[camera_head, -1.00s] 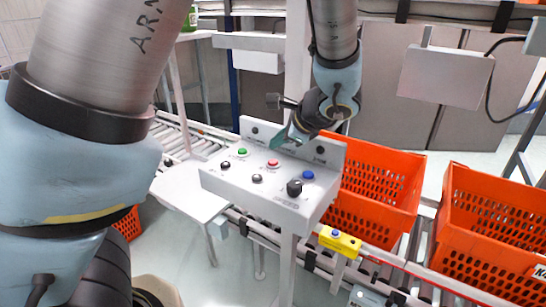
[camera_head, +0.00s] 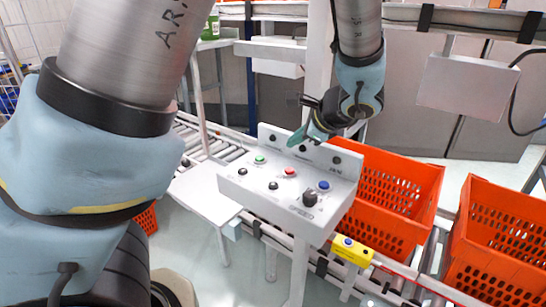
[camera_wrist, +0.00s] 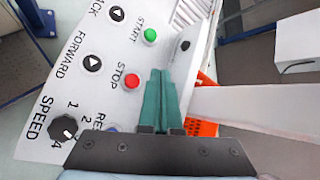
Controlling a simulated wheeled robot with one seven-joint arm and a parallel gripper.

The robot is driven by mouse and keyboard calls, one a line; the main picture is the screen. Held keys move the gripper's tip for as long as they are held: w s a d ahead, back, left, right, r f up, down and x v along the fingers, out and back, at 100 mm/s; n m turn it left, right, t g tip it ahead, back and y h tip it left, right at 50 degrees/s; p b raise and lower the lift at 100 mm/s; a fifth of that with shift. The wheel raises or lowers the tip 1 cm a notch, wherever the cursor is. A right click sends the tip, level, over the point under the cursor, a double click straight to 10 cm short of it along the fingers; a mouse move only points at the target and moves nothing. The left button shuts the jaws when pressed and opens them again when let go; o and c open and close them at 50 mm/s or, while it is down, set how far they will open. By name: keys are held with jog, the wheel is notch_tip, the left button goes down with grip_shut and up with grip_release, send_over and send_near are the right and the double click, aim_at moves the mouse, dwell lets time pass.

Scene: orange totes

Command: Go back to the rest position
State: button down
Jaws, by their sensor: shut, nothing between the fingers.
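My gripper (camera_head: 299,137) is over the back part of a white control panel (camera_head: 230,187), near its raised back plate. In the wrist view its green fingers (camera_wrist: 160,76) are together with nothing between them. They point across the panel, beside the red STOP button (camera_wrist: 132,81) and the green START button (camera_wrist: 150,35). They look apart from the buttons. The panel also carries a blue button (camera_head: 324,185), a black knob (camera_head: 310,199) and dark buttons.
Orange totes stand right of the panel, one behind it (camera_head: 398,180) and one at the far right (camera_head: 500,235). A yellow box with a blue button (camera_head: 351,251) sits in front. A roller conveyor (camera_head: 215,150) runs at left. A white post (camera_head: 318,90) rises behind the panel.

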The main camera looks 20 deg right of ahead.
jog(key=a+n+g, duration=0.1)
jog(key=a, duration=0.2)
jog(key=w+a+f+n+g, duration=0.1)
jog(key=a+n, duration=0.1)
jog(key=a, duration=0.1)
jog(key=a+n+y, duration=0.1)
jog(key=a, duration=0.2)
jog(key=shift+w+f+g, duration=0.35)
jog(key=shift+f+g, duration=0.05)
jog(key=s+a+n+g+h, duration=0.2)
jog(key=a+n, duration=0.7)
jog(key=a, duration=0.2)
jog(key=s+a+n+g+h, duration=0.1)
jog(key=s+a+n+g, duration=0.1)
jog(key=a+n, duration=0.7)
jog(key=shift+s+a+f+h, duration=0.3)
jog(key=shift+a+f+h, duration=0.1)
jog(key=shift+a, duration=0.55)
